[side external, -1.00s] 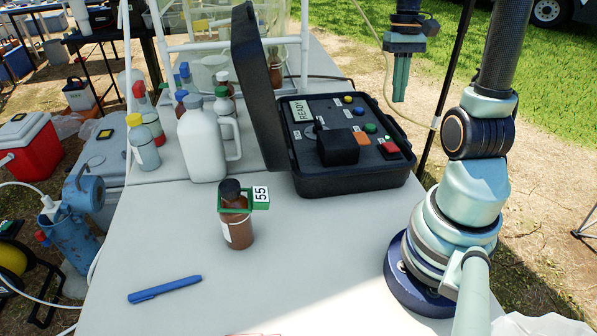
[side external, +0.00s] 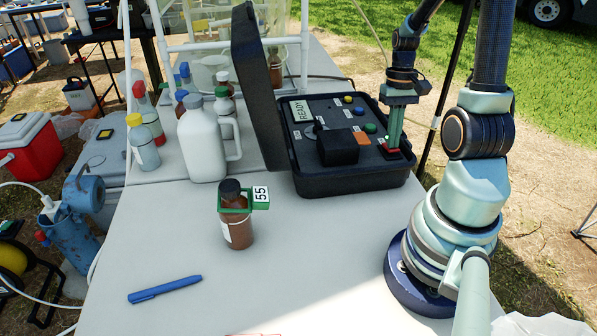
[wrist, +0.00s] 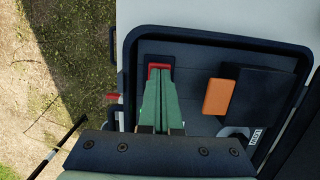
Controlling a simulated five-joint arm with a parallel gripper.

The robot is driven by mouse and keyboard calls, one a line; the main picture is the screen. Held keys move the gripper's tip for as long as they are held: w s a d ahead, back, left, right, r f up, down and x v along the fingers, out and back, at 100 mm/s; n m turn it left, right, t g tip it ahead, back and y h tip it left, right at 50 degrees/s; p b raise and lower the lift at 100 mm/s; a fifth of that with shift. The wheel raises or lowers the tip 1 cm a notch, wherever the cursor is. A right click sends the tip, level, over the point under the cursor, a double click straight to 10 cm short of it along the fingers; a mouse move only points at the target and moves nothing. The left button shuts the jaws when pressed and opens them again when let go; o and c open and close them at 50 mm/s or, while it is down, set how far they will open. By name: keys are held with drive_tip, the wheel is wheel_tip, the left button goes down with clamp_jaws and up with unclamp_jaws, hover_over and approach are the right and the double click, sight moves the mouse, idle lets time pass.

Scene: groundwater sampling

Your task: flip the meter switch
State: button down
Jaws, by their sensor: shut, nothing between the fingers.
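The meter (side external: 350,179) is a black open case on the table with a dark panel inside. A red switch (side external: 388,153) sits at the panel's right front corner. It also shows in the wrist view (wrist: 159,67), partly covered by the fingertips. My gripper (side external: 393,147) is shut and empty, pointing down with its tips at the red switch. In the wrist view, the green fingers (wrist: 160,75) lie side by side over it. I cannot tell whether they touch it. A "READY" label (side external: 300,110) shows on the panel.
The panel also has a black block (side external: 337,147) and several coloured buttons. The raised lid (side external: 258,85) stands at the left. A white jug (side external: 202,145), a brown bottle (side external: 236,229) with tag 55, and a blue pen (side external: 165,289) are on the table.

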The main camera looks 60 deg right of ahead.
drive_tip(key=shift+s+a+f, duration=0.1)
drive_tip(key=shift+f, duration=0.2)
drive_tip(key=shift+w+d+r, duration=0.1)
drive_tip(key=shift+w+d, duration=0.55)
drive_tip(key=shift+w, duration=0.05)
wheel_tip(320, 180, up, 14)
drive_tip(key=w+d, duration=0.1)
drive_tip(key=shift+w+d, duration=0.4)
